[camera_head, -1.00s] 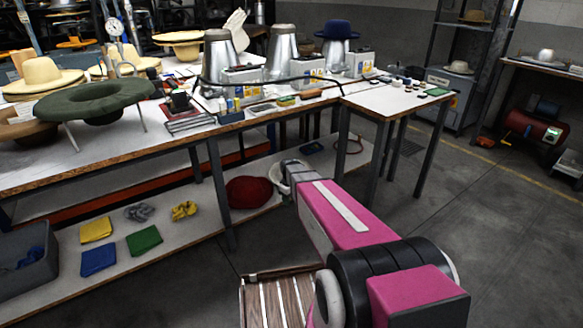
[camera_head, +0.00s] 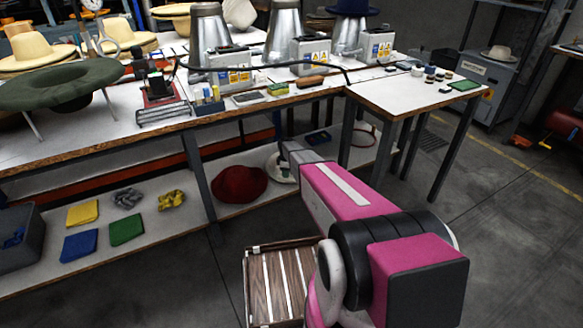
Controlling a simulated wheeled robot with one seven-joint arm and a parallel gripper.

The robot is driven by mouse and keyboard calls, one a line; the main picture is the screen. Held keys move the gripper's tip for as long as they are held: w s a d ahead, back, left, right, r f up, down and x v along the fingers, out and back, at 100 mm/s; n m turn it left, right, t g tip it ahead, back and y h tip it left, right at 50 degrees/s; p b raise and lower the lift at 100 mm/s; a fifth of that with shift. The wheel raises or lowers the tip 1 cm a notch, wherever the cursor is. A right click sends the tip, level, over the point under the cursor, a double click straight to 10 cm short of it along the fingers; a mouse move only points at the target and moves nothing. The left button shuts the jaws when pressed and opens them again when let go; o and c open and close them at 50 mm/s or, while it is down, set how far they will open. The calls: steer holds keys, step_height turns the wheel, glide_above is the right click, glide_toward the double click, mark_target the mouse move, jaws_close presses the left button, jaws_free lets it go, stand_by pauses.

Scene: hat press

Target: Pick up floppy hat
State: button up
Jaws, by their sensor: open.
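No single hat is clearly the floppy one. A dark green wide-brimmed hat (camera_head: 62,84) rests on a stand on the workbench at the left. A soft red hat (camera_head: 239,184) lies on the lower shelf, left of my arm. A pale round thing (camera_head: 284,174), perhaps a hat, lies beside it, partly hidden by my arm. A dark blue hat (camera_head: 352,7) sits on a metal cone at the top edge. My pink arm reaches forward toward the shelf; its far end hides my gripper, and no fingers show.
The workbench (camera_head: 120,143) carries straw-coloured hats, metal cones (camera_head: 208,35) and grey control boxes. Folded cloths and a grey bin (camera_head: 20,250) are on the lower shelf. A slatted wooden crate (camera_head: 250,290) stands left of my arm.

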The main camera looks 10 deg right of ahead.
step_height(320, 180, down, 8)
steer(key=shift+d+f, duration=0.1)
steer(key=shift+d, duration=0.05)
jaws_close()
stand_by(0.3)
